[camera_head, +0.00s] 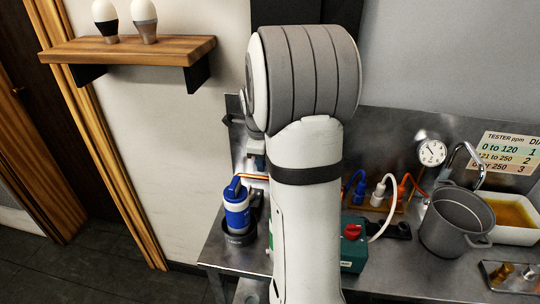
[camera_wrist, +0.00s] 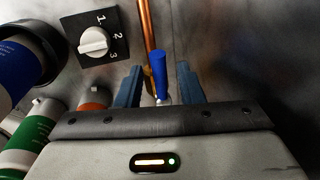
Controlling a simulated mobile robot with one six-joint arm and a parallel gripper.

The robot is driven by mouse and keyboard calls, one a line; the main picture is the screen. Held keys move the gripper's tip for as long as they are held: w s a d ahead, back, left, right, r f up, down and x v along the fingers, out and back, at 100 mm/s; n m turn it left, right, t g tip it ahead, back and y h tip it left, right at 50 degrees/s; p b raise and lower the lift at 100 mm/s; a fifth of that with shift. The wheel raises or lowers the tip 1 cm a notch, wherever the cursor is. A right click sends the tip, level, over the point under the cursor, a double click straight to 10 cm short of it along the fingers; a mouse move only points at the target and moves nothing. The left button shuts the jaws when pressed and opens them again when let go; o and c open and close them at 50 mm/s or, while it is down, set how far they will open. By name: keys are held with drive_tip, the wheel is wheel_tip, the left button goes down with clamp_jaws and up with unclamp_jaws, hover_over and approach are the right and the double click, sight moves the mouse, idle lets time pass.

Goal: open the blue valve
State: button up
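The blue valve handle (camera_wrist: 159,76) stands upright beside a copper pipe in the wrist view. My gripper (camera_wrist: 159,84) is open, with one blue-grey finger on each side of the handle. A gap shows between the handle and each finger, so they appear apart from it. The gripper is empty. The valve's lower part is hidden behind the gripper body. In the head view my own arm hides my gripper and most of the area around the valve.
A dial (camera_wrist: 94,41) marked 1, 2, 3 sits left of the pipe. A blue-and-white canister (camera_head: 237,210) stands in a dark holder. Right of my arm are a green box with a red knob (camera_head: 353,232), a grey pot (camera_head: 452,222) and a gauge (camera_head: 432,152).

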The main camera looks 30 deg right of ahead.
wheel_tip(320, 180, up, 8)
drive_tip(key=s+a, duration=0.1)
drive_tip(key=shift+f, duration=0.15)
idle(0.5)
